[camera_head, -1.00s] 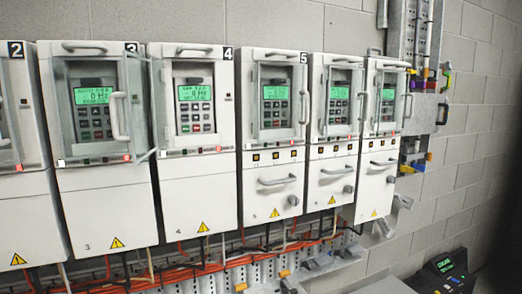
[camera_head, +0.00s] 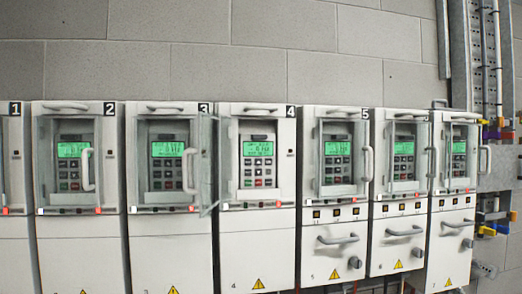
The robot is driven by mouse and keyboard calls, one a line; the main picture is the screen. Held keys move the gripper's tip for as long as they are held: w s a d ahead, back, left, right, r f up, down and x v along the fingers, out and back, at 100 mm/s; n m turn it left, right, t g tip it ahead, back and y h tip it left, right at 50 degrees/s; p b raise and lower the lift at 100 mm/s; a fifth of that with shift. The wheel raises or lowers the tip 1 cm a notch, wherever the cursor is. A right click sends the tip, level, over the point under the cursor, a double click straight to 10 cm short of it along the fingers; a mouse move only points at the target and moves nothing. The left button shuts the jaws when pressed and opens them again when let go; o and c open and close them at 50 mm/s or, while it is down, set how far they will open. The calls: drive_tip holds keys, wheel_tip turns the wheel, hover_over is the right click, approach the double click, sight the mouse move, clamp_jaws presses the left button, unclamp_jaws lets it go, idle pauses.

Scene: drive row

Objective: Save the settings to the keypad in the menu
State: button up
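A row of white drive cabinets stands against the wall, each with a keypad with a green display. The keypad of drive 3 (camera_head: 168,165) sits behind a frame whose clear door (camera_head: 208,165) stands partly swung out on the right. The keypad of drive 4 (camera_head: 257,162) shows with no door handle in front of it. The keypads of drive 2 (camera_head: 75,162) and drive 5 (camera_head: 336,160) are in bays with vertical grey handles. Two more keypads (camera_head: 403,160) (camera_head: 459,158) show farther right. The display text is too small to read. My gripper is not in view.
Drives from 5 rightward have lower grey handles (camera_head: 338,239) and round knobs (camera_head: 355,262) that stick out. A metal rack with coloured connectors (camera_head: 497,130) is at the right edge. Bare block wall (camera_head: 220,70) fills the top.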

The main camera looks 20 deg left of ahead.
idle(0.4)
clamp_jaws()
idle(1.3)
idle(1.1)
